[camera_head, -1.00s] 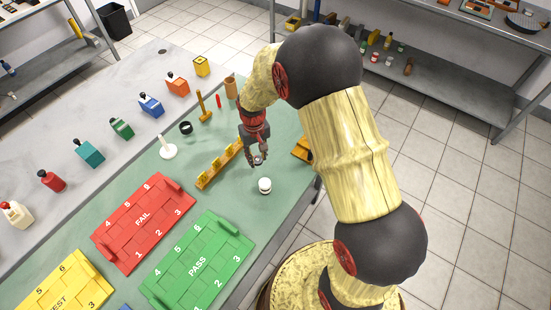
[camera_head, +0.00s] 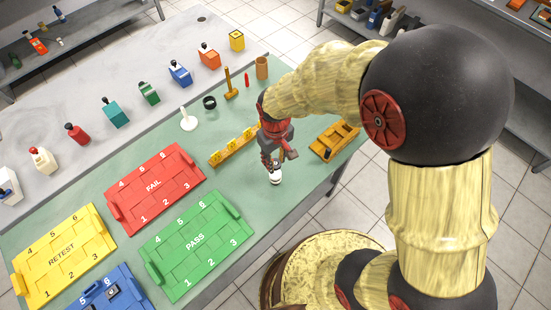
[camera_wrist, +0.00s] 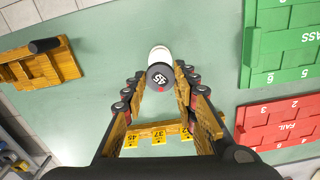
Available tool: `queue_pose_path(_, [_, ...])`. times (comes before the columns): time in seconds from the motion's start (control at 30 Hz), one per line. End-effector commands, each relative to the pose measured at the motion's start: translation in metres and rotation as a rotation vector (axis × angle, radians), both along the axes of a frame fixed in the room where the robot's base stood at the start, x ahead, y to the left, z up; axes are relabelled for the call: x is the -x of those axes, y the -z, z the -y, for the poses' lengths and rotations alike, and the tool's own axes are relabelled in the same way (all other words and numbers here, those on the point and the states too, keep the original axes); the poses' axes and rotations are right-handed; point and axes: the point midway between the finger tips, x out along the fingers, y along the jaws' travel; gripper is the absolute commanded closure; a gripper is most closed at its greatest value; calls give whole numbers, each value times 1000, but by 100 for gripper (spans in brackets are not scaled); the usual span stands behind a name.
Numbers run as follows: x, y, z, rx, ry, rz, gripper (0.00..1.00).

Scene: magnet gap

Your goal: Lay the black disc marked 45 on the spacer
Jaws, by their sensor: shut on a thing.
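The black disc marked 45 (camera_wrist: 160,77) is between the fingertips of my gripper (camera_wrist: 158,80), which is shut on it. Its white marking faces the wrist camera. The white spacer (camera_wrist: 160,53) shows just past the disc, partly covered by it. In the head view my gripper (camera_head: 271,171) is directly over the white stack (camera_head: 276,180) on the green mat, and its fingers hide the top of the stack and the disc. I cannot tell whether the disc touches the spacer.
A yellow rack (camera_head: 218,158) with numbered tags stands behind my gripper. A wooden tray (camera_head: 330,150) lies to the right. The red FAIL tray (camera_head: 120,205) and green PASS tray (camera_head: 165,265) lie to the left. A white stand (camera_head: 188,123) and a black ring (camera_head: 209,102) are farther back.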

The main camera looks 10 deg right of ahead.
Motion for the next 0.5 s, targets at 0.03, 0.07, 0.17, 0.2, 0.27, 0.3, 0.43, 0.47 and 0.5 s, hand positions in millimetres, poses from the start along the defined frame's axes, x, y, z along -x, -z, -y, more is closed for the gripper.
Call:
queue_pose_path(0.03, [0, 0, 0, 0, 0, 0, 94])
queue_pose_path(0.07, [0, 0, 0, 0, 1, 0, 94])
queue_pose_path(0.17, [0, -1, 0, 0, 1, 0, 94])
queue_pose_path(0.2, [0, -1, 0, -1, 1, 0, 94])
queue_pose_path(0.27, [1, -1, 1, -1, 2, 0, 94])
queue_pose_path(0.3, [0, 2, 1, -1, 2, 0, 94])
queue_pose_path(0.43, [0, 10, 1, -1, 2, 0, 94])
queue_pose_path(0.47, [0, 12, 1, -1, 2, 0, 94])
queue_pose_path(0.5, [0, 15, 1, -1, 2, 0, 94])
